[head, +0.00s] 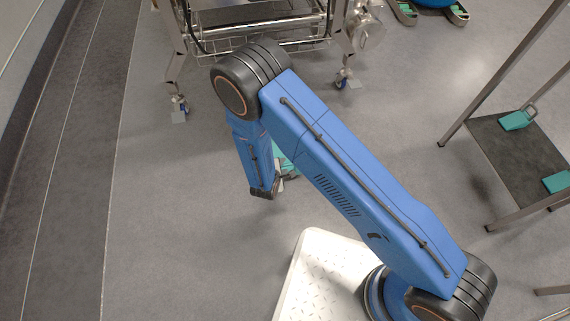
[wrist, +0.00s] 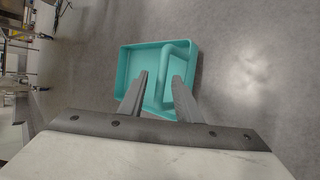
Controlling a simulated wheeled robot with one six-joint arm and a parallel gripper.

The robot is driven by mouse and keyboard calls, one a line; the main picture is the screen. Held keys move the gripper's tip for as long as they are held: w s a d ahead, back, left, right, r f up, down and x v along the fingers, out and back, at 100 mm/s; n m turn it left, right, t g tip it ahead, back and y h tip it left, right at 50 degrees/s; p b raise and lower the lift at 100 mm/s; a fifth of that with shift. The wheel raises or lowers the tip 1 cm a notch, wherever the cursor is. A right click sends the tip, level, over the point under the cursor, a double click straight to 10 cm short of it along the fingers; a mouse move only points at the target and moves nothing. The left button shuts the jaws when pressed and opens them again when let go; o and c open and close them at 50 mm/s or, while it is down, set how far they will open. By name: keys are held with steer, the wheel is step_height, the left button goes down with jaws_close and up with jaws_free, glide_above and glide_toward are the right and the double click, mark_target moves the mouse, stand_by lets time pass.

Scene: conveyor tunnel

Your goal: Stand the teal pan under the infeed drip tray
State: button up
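The teal pan (wrist: 122,72) is a shallow square tray with an upright arched handle (wrist: 181,46). It fills the middle of the wrist view. In the head view only a bit of teal (head: 290,170) shows, mostly hidden by my arm. My gripper (wrist: 160,76) reaches over the pan, its two fingers apart, with part of the handle between them and visible gaps at the sides. I cannot tell whether the pan touches the floor. A steel frame with a wire rack (head: 262,22) stands at the top of the head view; I cannot make out the drip tray for sure.
The frame stands on castered legs (head: 180,104). At right, a dark low shelf (head: 510,150) between metal posts bears small teal items (head: 518,120). A blue object (head: 432,3) is at the top right. The grey floor (head: 190,220) at left is clear.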

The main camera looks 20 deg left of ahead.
steer(key=v, duration=0.6)
steer(key=shift+r, duration=0.1)
